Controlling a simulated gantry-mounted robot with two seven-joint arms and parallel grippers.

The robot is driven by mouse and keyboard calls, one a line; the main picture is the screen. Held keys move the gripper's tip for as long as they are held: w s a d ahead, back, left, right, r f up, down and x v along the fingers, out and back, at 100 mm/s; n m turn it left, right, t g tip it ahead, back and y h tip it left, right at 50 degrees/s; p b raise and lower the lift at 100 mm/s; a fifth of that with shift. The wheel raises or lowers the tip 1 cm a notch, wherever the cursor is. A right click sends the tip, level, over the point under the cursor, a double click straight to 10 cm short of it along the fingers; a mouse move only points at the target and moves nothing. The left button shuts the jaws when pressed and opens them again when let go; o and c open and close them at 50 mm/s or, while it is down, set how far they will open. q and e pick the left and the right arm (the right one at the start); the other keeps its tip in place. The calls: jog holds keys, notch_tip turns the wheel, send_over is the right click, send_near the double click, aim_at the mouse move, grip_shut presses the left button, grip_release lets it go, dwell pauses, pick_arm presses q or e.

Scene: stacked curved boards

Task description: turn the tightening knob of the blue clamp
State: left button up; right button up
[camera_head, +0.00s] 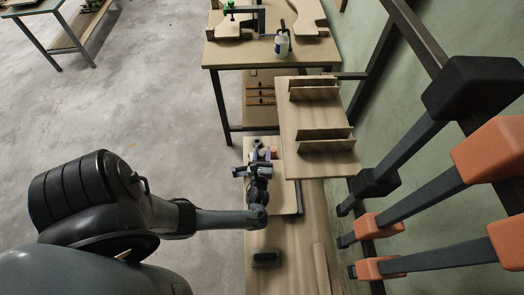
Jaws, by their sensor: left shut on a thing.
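My left arm comes in from the left, and its gripper (259,171) is over the low wooden surface below the shelf piece. The gripper is shut on a small blue-purple part, which looks like the blue clamp (239,171). The gripper covers much of the clamp, and its knob cannot be made out clearly. A small red part (273,153) shows beside the fingers. My right gripper is not in view.
A wooden board with upright curved slats (320,145) stands just right of the gripper. Large orange and black bar clamps (377,222) fill the right side by the green wall.

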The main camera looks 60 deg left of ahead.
pick_arm(q)
jog(key=n+g+y, duration=0.1)
jog(key=n+g, duration=0.1)
jog(key=shift+w+d+f+g, duration=0.1)
jog(key=shift+g, duration=0.3)
jog(key=n+g+y+b, duration=0.1)
jog(key=g, duration=0.1)
jog(key=shift+n+g, duration=0.3)
jog(key=shift+n, duration=0.1)
jog(key=shift+n+g+y+b, duration=0.4)
jog(key=shift+n+g+b, duration=0.6)
jog(key=shift+g, duration=0.8)
jog(key=shift+a+r, duration=0.2)
jog(key=o, duration=0.9)
jog(key=shift+o, duration=0.2)
jog(key=shift+d, duration=0.1)
